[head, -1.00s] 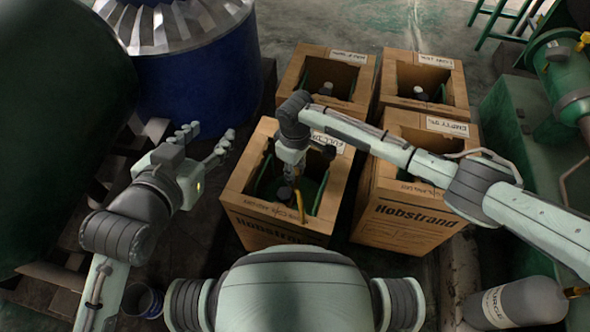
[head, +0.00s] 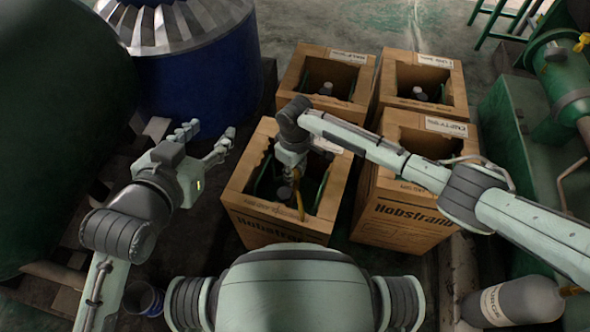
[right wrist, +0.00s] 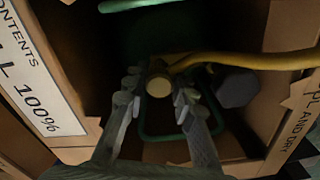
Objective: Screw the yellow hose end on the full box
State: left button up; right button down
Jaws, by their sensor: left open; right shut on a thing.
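The full box (head: 275,222) is the open carton at the front left of the group. Its label reading 100% (right wrist: 38,80) shows in the right wrist view. My right gripper (right wrist: 159,92) reaches down into this box and is shut on the yellow hose end (right wrist: 158,86), a round brassy fitting. The yellow hose (right wrist: 245,60) runs off to the right and also shows in the head view (head: 299,203). Whether the fitting touches a valve below is hidden. My left gripper (head: 208,140) is open and empty, left of the box.
Two more open cartons (head: 325,80) (head: 423,86) stand behind and another carton (head: 400,222) stands to the right. A blue drum (head: 205,75) is at the back left. A grey cylinder (head: 515,302) lies at the lower right.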

jog(key=shift+r+m+p, duration=0.1)
jog(key=shift+m+p, duration=0.65)
jog(key=shift+m, duration=0.25)
jog(key=shift+m+p, duration=0.65)
jog(key=shift+m, duration=0.05)
jog(key=shift+m+p, duration=0.6)
jog(key=shift+m, duration=0.7)
